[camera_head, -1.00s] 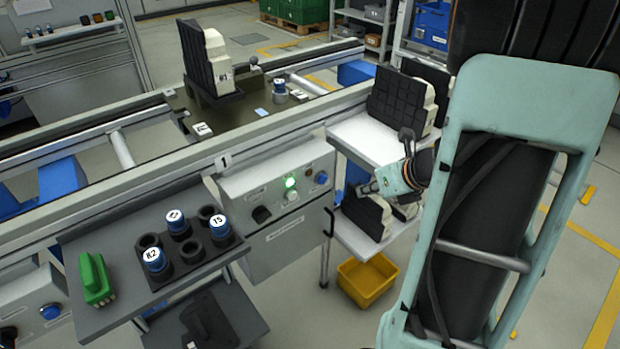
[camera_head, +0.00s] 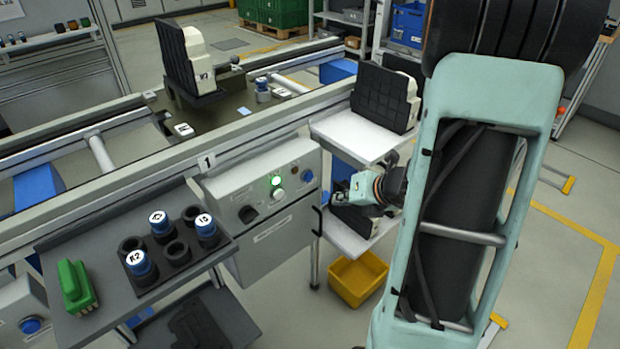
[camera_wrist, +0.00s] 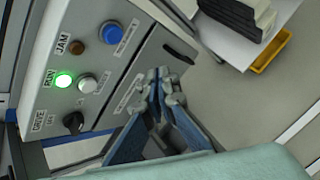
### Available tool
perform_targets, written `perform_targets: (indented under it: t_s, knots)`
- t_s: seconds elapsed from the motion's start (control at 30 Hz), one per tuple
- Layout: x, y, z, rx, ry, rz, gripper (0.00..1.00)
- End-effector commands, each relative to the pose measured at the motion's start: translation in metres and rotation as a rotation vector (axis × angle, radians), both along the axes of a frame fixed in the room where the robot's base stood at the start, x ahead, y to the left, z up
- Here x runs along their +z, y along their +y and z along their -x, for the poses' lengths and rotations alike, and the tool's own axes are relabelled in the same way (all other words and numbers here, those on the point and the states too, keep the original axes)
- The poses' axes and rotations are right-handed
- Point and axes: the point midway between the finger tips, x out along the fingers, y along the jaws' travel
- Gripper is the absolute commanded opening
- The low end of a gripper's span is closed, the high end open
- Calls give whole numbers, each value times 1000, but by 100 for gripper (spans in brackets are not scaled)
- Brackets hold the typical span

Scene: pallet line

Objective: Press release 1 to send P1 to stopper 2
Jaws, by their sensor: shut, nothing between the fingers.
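The control box (camera_head: 266,222) below the conveyor rail carries a blue push button (camera_head: 307,175), which also shows in the wrist view (camera_wrist: 111,32). The dark pallet (camera_head: 235,119) sits on the conveyor behind the box and bears a black-and-white part (camera_head: 200,62). A "1" tag (camera_head: 207,161) marks the rail above the box. My gripper (camera_head: 333,194) is right of the blue button in the head view. In the wrist view its fingers (camera_wrist: 165,76) are together and empty, in front of the panel and apart from the button.
The RUN lamp (camera_head: 277,181) is lit green beside a white button (camera_head: 279,194) and black DRIVE switch (camera_head: 248,214). A white shelf (camera_head: 352,137) stands close to my arm, with a yellow bin (camera_head: 358,280) below. A grey tray (camera_head: 105,297) with labelled cylinders is at left.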

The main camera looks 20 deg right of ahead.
Motion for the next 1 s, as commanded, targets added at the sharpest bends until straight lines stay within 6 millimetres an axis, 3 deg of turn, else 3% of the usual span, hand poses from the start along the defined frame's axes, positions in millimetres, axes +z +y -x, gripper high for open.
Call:
perform_targets:
  t_s: [0.5, 1.0]
  knots:
    - [0, 23, -62, 2, 0, 0, 0]
    - [0, 26, -71, 1, 0, -1, 0]
